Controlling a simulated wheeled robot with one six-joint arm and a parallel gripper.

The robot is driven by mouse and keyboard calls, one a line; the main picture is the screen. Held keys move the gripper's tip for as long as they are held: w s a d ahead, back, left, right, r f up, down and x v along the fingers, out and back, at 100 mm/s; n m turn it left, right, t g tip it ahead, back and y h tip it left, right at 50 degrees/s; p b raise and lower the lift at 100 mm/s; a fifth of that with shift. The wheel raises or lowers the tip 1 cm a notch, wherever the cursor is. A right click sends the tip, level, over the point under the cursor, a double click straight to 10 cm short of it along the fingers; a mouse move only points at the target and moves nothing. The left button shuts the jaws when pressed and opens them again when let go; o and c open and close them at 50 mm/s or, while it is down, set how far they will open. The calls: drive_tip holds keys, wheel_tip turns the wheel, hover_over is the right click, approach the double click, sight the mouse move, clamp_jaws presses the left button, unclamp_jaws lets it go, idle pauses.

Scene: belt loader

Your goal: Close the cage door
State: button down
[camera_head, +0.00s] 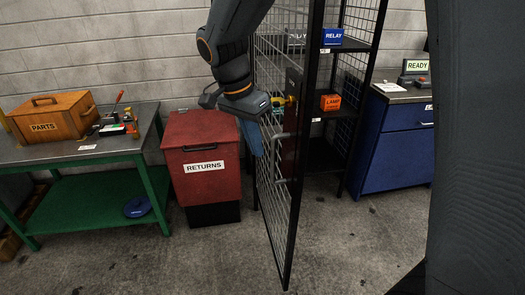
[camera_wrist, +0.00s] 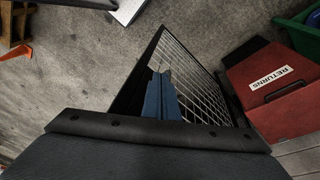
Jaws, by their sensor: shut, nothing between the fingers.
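The cage door (camera_head: 287,240) is a black frame with wire mesh, and it stands open, swung out toward me from the shelved cage (camera_head: 366,75). It carries a grey bar handle (camera_head: 280,160) and a yellow latch part (camera_head: 279,101). My gripper (camera_head: 252,138) is shut and empty, at the left side of the door at about handle height. In the wrist view my gripper's blue fingers (camera_wrist: 161,92) overlap the door's mesh (camera_wrist: 191,82). I cannot tell whether they touch it.
A red RETURNS bin (camera_head: 203,172) stands left of the door. Further left is a green bench (camera_head: 95,152) with a PARTS box (camera_head: 52,118). The cage holds a blue RELAY box (camera_head: 333,36) and orange LAMP box (camera_head: 330,102). A blue cabinet (camera_head: 395,145) stands right.

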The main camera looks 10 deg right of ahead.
drive_tip(key=w+a+r+m+h, duration=0.1)
drive_tip(key=w+a+r+m, duration=0.2)
drive_tip(key=a+r+m, duration=0.15)
drive_tip(key=w+d+f+p, duration=0.2)
drive_tip(key=d+f+p, duration=0.2)
drive_tip(key=d+f, duration=0.3)
drive_tip(key=shift+f+t+p, duration=0.3)
drive_tip(key=shift+f+p, duration=0.1)
drive_tip(key=shift+f, duration=1.05)
drive_tip(key=shift+d, duration=0.15)
